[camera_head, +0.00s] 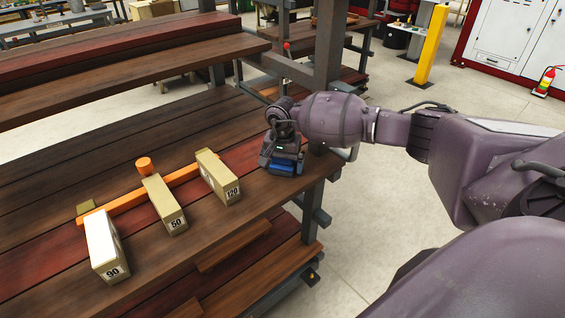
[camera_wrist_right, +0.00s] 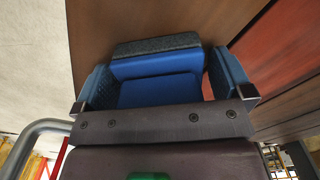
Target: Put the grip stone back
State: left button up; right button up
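My left gripper is not in view.
An orange knob (camera_head: 144,165) rises behind stone 50. A raised wooden shelf (camera_head: 120,75) runs along the back of the bench. A metal post (camera_head: 329,45) stands behind my right wrist. The bench's right edge is close to my right gripper.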

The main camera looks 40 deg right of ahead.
notch_tip(320, 180, up, 10)
jog(key=shift+f, duration=0.2)
jog(key=shift+r, duration=0.65)
